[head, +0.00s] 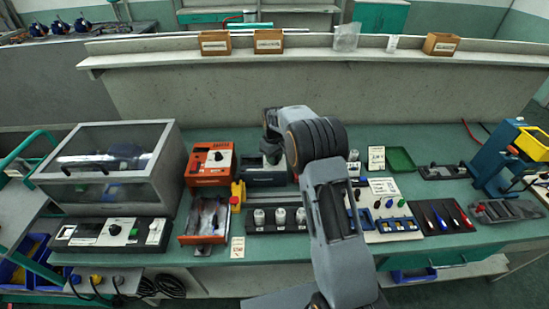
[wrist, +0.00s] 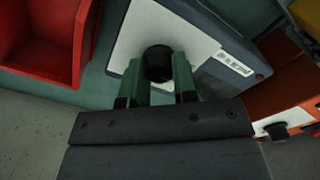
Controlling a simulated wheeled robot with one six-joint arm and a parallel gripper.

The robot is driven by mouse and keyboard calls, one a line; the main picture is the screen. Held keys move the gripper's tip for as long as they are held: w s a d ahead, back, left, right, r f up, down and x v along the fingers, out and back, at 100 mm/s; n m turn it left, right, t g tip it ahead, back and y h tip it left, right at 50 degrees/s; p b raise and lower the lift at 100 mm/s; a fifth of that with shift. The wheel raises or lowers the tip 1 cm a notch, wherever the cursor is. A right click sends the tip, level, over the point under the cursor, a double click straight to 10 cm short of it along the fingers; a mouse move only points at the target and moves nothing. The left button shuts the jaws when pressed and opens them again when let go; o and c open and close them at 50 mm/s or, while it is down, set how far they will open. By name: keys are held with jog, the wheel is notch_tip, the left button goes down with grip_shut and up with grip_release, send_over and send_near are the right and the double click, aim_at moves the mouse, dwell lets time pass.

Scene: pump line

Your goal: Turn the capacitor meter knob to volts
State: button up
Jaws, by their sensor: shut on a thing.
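The capacitor meter has a dark blue-grey case with a pale face plate (wrist: 190,32) and a white printed label. Its black round knob (wrist: 158,60) sits on the pale face. My gripper (wrist: 157,72) is shut on the knob, with one green finger on each side of it. I cannot make out a pointer or scale marks, so the knob's setting is unclear. In the head view the dark meter case (head: 264,179) stands on the green bench, right of the orange unit. My arm's wrist hides part of it, and the knob is not clear there.
The orange unit (head: 210,162) with a black knob stands close beside the meter. A red bin (wrist: 42,35) lies on its other side in the wrist view. A rack with white-topped cylinders (head: 259,218) is in front. A clear-lidded cabinet (head: 110,160) stands at left.

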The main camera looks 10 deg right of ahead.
jog(key=m, duration=0.3)
jog(key=shift+m+b, duration=0.4)
jog(key=shift+d+m, duration=0.1)
jog(key=shift+m, duration=1.8)
jog(key=o, duration=0.9)
jog(key=shift+r, duration=0.1)
notch_tip(320, 180, up, 14)
jog(key=shift+f+b, duration=0.15)
jog(key=shift+b, duration=0.35)
